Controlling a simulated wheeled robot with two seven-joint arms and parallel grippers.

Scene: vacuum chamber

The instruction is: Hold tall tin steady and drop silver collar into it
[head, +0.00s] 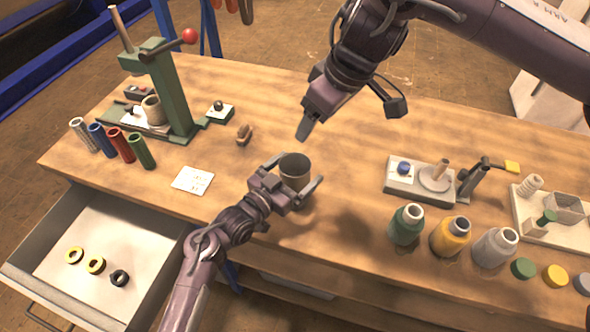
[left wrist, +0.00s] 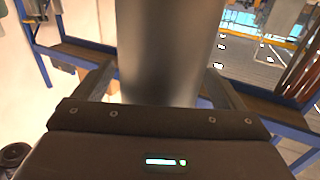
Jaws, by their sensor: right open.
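The tall tin (head: 296,180) is a grey, open-topped cylinder standing upright near the front edge of the bench. In the left wrist view its smooth grey wall (left wrist: 160,60) fills the middle. My left gripper (head: 300,168) has one finger on each side of the tin; whether both fingers press on it is unclear. My right gripper (head: 304,130) is open, above and behind the tin, pointing down. No silver collar can be made out in either view. The tin's floor is too dark to see.
A green press (head: 168,95) and several coloured tubes stand at the left. An open drawer (head: 40,255) holds yellow and black rings. Several bottles (head: 450,237) and a grey fixture (head: 415,182) stand at the right. A white card (head: 193,180) lies left of the tin.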

